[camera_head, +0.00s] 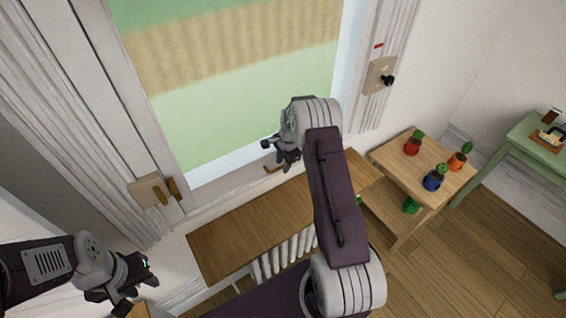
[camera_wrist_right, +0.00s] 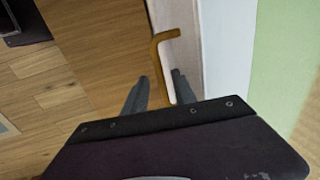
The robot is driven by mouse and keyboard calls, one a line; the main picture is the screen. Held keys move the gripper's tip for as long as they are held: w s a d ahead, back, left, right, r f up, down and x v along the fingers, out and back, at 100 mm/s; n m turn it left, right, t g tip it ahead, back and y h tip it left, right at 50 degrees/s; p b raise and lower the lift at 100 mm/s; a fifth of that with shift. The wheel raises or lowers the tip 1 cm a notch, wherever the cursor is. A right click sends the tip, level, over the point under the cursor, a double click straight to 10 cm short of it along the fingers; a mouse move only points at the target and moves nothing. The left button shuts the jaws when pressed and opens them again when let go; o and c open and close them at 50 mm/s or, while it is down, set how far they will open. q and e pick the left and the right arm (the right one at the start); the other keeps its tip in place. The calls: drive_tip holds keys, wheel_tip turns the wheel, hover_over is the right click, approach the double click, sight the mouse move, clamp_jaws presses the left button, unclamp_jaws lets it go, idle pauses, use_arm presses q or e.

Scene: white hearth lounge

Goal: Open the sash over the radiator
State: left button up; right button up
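The window sash (camera_head: 240,95) fills the upper middle of the head view, above the white radiator (camera_head: 285,255) and its wooden shelf (camera_head: 255,222). A small brass handle (camera_head: 273,169) sits at the sash's bottom; in the right wrist view the bent brass handle (camera_wrist_right: 163,62) reaches down between my fingers. My right gripper (camera_head: 277,157) is just above the handle, fingers apart with a gap around it; contact is unclear. It also shows in the wrist view (camera_wrist_right: 160,85). My left gripper (camera_head: 142,288) is open and empty at lower left, away from the window.
A beige latch plate with brass levers (camera_head: 150,190) is on the left frame. A plate with a black knob (camera_head: 380,77) is on the right frame. A wooden plant stand (camera_head: 400,175) with several small pots stands right of the radiator. A green table (camera_head: 520,150) is farther right.

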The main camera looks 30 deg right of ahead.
drive_tip(key=shift+w+f, duration=0.1)
clamp_jaws()
idle(1.2)
